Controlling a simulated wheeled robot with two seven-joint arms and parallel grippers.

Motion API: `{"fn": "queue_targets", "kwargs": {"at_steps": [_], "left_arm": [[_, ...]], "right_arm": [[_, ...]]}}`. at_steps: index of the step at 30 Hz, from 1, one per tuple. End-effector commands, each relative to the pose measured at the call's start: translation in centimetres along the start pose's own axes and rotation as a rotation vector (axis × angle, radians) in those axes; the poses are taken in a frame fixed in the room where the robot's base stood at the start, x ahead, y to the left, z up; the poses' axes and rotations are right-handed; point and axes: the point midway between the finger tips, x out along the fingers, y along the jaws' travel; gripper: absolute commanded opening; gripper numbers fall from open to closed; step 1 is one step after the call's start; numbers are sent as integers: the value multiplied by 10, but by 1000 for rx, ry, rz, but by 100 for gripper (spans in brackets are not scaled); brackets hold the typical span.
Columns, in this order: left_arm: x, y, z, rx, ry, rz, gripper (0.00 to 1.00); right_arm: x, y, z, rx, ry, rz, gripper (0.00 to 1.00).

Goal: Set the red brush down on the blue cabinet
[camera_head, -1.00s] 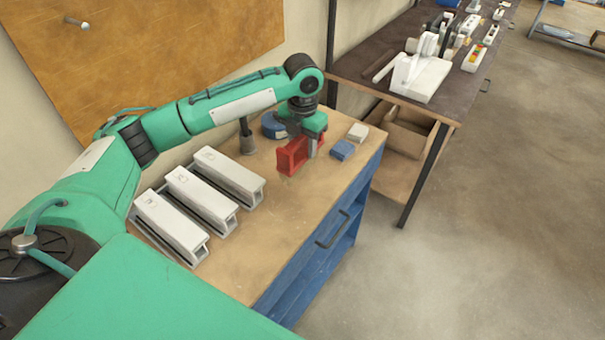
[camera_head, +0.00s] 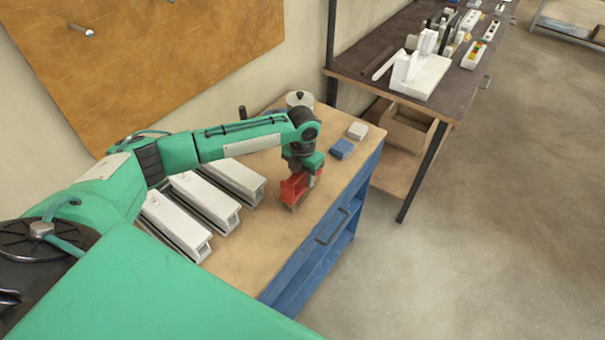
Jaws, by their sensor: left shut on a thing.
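The red brush (camera_head: 290,190) is in my left gripper (camera_head: 302,178), over the wooden top of the blue cabinet (camera_head: 268,240). My left gripper is shut on the brush and points down from the arm. The brush is close to the top, right of the white profiles; I cannot tell whether it touches the wood. Part of the brush is hidden by the gripper. My right gripper is not in view.
Several white profiles (camera_head: 205,200) lie side by side on the cabinet's left part. A blue block (camera_head: 342,148) and a pale block (camera_head: 357,131) lie at its far right. A round canister (camera_head: 299,99) stands at the back. The wood in front of the brush is clear.

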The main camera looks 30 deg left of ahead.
Motion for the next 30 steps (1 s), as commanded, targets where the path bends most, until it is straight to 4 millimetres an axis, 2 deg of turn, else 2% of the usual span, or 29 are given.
{"fn": "queue_targets", "kwargs": {"at_steps": [4, 5, 8, 16, 20, 23, 30], "left_arm": [[2, 0, 0, 0, 0, 0, 19], [2, 0, 0, 0, 0, 0, 45], [2, 0, 0, 0, 0, 0, 63], [1, 0, 0, -1, 0, 0, 63], [-7, 0, 1, 0, -2, 0, 63], [-22, 1, 2, -1, -5, 1, 63], [-74, 1, 2, -1, -5, 1, 63]], "right_arm": [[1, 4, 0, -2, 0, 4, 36], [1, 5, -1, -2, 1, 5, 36], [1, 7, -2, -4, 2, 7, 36], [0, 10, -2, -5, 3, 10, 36], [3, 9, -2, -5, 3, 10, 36], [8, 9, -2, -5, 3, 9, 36], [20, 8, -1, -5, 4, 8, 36]]}}
